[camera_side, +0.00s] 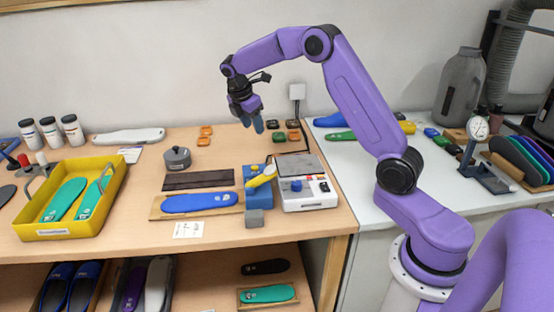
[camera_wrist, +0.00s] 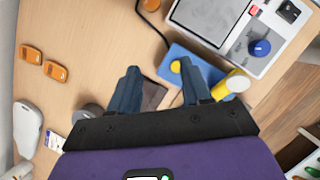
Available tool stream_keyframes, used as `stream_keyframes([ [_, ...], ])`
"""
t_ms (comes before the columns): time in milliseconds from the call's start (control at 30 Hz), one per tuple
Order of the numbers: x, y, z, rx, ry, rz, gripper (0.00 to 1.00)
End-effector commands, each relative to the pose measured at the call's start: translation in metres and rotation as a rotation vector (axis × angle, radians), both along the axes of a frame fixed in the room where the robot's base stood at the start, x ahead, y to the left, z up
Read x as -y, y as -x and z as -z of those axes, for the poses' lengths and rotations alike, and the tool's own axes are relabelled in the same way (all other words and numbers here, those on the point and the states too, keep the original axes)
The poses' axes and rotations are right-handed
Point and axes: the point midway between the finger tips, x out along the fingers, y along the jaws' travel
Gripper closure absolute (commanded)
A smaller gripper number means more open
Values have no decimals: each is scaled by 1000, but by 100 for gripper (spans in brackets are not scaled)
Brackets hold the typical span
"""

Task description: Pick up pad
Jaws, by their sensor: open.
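Small pads lie on the wooden table. Two orange pads sit at the back, left of my gripper, the rear one (camera_side: 205,130) and the front one (camera_side: 203,141); both show in the wrist view at the left, an upper pad (camera_wrist: 31,53) and a lower pad (camera_wrist: 55,70). Right of my gripper are a green pad (camera_side: 272,124) and several dark orange and green ones. Which pad is meant cannot be told. My gripper (camera_side: 252,123) is raised above the back of the table, pointing down. In the wrist view its fingers (camera_wrist: 160,85) are apart with nothing between them.
A white device with a grey plate (camera_side: 298,165) stands at front right, beside a blue fixture (camera_side: 258,192) with a yellow part. A blue insole (camera_side: 200,202) lies on a board. A dark grey pot (camera_side: 177,158) and a yellow tray (camera_side: 119,173) are left.

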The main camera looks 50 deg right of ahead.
Motion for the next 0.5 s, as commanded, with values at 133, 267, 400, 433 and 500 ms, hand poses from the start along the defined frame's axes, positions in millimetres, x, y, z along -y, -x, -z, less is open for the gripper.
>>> stream_keyframes([
  [133,37,-9,8,-36,26,-10,52],
  [267,51,-11,13,-50,33,-15,52],
  [400,59,-10,28,-54,35,-17,52],
  [433,61,-10,33,-54,35,-16,52],
  [500,66,-9,46,-55,35,-16,52],
])
